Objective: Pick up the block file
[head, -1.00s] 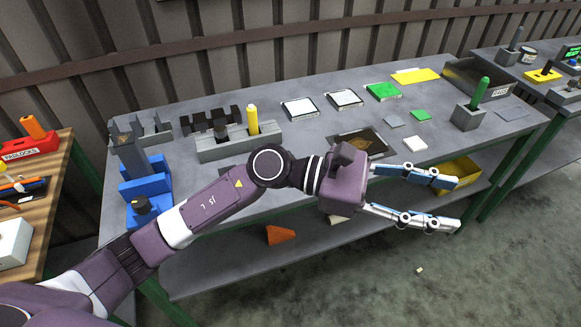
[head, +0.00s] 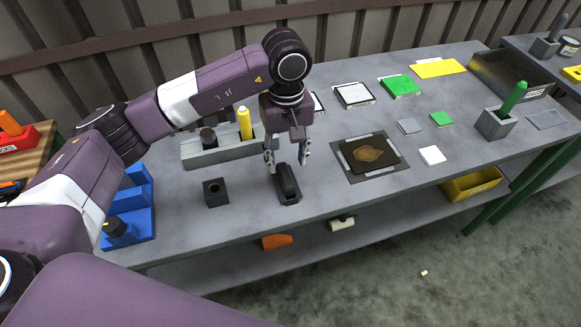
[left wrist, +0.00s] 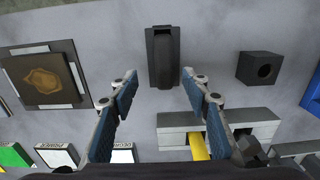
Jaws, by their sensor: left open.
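The block file (head: 288,183), which I take to be the long dark block on a dark base, lies near the front edge of the grey table in the head view. It also shows at the top middle of the left wrist view (left wrist: 163,58). My left gripper (head: 287,160) points down just above and behind it, open and empty. In the left wrist view the two blue-padded fingers (left wrist: 159,82) are spread, with the block file beyond and roughly between their tips. My right gripper is not in view.
A black block with a hole (head: 216,193) stands left of the file. A grey holder (head: 205,155) with a yellow cylinder is behind. A dark mat with a brown plate (head: 371,154) lies to the right. Blue stands (head: 133,205) are at the left end.

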